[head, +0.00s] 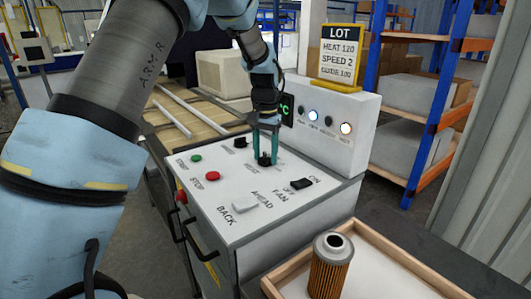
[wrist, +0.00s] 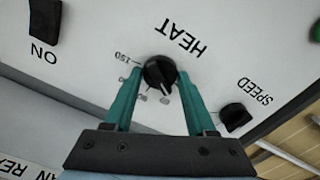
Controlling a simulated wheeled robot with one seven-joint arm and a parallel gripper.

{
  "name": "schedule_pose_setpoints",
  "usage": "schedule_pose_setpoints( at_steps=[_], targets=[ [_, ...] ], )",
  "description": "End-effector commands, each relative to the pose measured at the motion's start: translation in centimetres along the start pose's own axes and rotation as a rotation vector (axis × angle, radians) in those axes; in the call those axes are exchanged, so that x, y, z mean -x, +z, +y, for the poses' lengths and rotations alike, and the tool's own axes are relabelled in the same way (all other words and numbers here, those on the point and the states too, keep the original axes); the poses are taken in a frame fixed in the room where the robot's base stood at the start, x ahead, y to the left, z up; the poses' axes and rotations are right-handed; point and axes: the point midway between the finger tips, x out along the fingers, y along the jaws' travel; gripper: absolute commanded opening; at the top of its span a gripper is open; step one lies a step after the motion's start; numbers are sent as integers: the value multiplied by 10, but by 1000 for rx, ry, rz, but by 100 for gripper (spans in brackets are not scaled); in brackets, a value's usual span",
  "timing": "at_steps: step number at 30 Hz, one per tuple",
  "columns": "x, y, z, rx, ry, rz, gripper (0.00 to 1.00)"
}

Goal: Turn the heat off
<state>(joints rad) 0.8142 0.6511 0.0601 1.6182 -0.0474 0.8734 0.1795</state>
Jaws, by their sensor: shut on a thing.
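The black round heat knob (wrist: 159,71) sits on the white panel beside the word HEAT in the wrist view. Small scale numbers, 150 among them, are printed around it, some partly covered. A pale line marks the knob, but I cannot read its setting for sure. My gripper (head: 265,157) points down at the control panel (head: 225,222) with its green fingers on both sides of the knob, shut on it. In the head view the fingers hide part of the knob.
The speed knob (wrist: 234,116) is close beside the right finger. A black fan switch (head: 301,183), a white rocker (head: 245,201), a red stop button (head: 212,176) and a green start button (head: 196,158) share the panel. A filter cartridge (head: 329,270) stands in a wooden tray.

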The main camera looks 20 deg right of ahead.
Motion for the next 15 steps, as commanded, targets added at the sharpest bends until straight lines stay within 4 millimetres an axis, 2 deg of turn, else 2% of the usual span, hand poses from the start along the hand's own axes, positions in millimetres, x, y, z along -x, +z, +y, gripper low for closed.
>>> schedule_pose_setpoints(
  at_steps=[7,15],
  targets=[
    [0,0,0,187,-1,-1,1],
    [0,1,0,312,-1,-2,1]
  ],
)
